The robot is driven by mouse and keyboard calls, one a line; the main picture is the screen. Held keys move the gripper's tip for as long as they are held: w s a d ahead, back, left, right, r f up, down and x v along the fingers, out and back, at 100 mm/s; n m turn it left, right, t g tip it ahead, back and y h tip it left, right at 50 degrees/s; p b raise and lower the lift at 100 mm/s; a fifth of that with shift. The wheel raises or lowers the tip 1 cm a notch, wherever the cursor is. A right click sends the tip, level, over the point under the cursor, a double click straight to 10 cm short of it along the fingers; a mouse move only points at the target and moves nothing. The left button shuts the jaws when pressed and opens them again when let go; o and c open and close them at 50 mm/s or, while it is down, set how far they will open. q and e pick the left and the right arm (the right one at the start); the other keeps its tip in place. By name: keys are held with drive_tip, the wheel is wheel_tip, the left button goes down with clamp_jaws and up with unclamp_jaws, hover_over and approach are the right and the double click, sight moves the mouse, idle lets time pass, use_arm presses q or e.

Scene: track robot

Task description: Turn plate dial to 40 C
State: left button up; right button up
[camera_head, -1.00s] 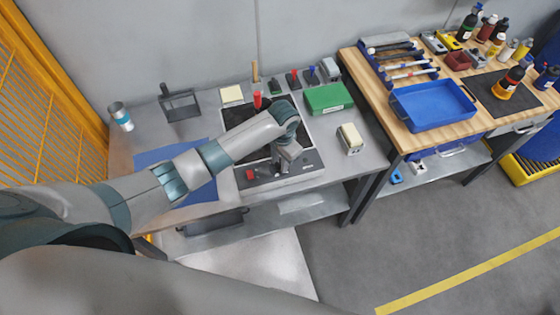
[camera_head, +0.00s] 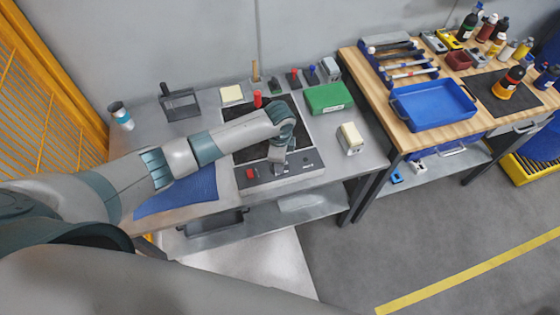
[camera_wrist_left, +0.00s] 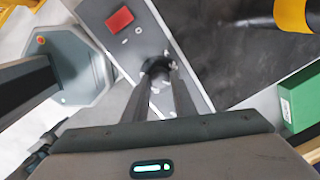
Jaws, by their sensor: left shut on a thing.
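The hot plate's grey control panel (camera_head: 301,163) lies along the front of its black plate (camera_head: 250,146) on the steel bench. A red square switch (camera_head: 250,173) is at the panel's left; it also shows in the left wrist view (camera_wrist_left: 119,19). My left gripper (camera_head: 279,169) points down at the middle of the panel. In the left wrist view its two fingers (camera_wrist_left: 159,75) are shut on the dark dial (camera_wrist_left: 157,66). The fingers hide most of the dial, and its marks cannot be read. My right gripper is not in view.
A green box (camera_head: 328,98) and a cream-topped block (camera_head: 350,137) stand right of the plate. A red-handled item (camera_head: 257,99) is behind it. A blue mat (camera_head: 178,190) lies left. A wooden table with a blue tray (camera_head: 432,106) is at right.

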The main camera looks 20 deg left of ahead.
use_arm(q)
drive_tip(key=shift+m, duration=1)
drive_tip(key=o, duration=1)
drive_tip(key=shift+o, duration=0.2)
drive_tip(key=shift+r, duration=0.15)
wheel_tip(320, 180, up, 17)
drive_tip(key=b, duration=0.5)
drive_tip(key=shift+s, duration=0.45)
